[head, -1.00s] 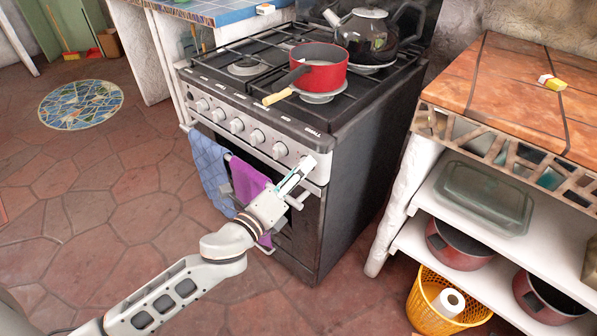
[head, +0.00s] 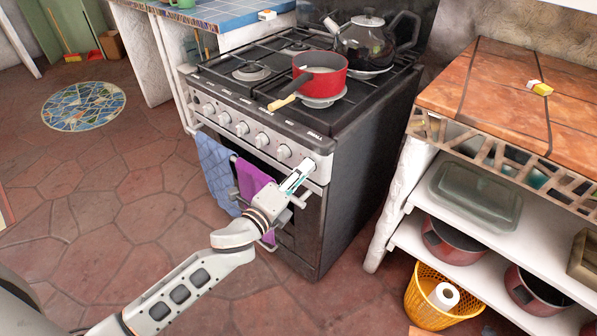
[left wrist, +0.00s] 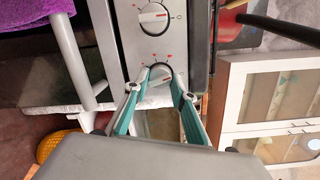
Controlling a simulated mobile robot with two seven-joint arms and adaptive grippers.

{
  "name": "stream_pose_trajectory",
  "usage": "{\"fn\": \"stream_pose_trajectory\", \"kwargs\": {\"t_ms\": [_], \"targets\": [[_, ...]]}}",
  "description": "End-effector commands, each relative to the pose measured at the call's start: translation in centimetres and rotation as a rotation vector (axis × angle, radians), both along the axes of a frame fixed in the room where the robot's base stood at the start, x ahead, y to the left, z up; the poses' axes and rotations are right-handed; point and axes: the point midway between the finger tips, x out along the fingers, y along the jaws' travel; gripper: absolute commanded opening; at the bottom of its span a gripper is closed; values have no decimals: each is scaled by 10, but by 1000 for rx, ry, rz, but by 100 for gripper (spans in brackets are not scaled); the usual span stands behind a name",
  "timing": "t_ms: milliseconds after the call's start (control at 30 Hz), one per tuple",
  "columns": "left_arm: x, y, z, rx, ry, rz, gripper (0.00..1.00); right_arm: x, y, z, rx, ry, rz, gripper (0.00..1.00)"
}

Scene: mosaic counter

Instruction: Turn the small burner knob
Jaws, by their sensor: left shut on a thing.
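The stove (head: 300,110) has a row of round knobs along its front panel. The small burner knob (left wrist: 160,72) is at the right end, under the label "SMALL". My left gripper (head: 304,170) reaches up to this knob from the front. In the left wrist view its two teal-sided fingers (left wrist: 161,80) close around the knob's sides, gripping it. In the head view the fingers partly hide the knob. Another knob (left wrist: 153,18) sits beside it, untouched. My right gripper is not in view.
A red pot (head: 320,72) and a kettle (head: 368,42) stand on the stove. Blue (head: 214,172) and purple (head: 251,182) towels hang on the oven handle close to my arm. A shelved counter (head: 480,75) stands to the right, with a yellow basket (head: 420,302) below.

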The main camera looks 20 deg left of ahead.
Motion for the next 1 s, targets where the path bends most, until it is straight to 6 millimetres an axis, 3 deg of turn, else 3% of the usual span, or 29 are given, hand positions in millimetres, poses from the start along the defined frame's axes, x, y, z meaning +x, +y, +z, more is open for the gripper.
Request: {"fn": "stream_pose_trajectory", "kwargs": {"t_ms": [33,100,433,600,1000], "targets": [[2,0,12,-40,4,2,4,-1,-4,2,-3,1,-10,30],[2,0,13,-104,26,1,4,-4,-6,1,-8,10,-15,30],[2,1,12,-393,135,0,4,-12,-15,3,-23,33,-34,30],[2,2,10,-518,183,0,4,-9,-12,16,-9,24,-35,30],[1,2,6,-696,250,0,4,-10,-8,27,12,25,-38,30]]}}
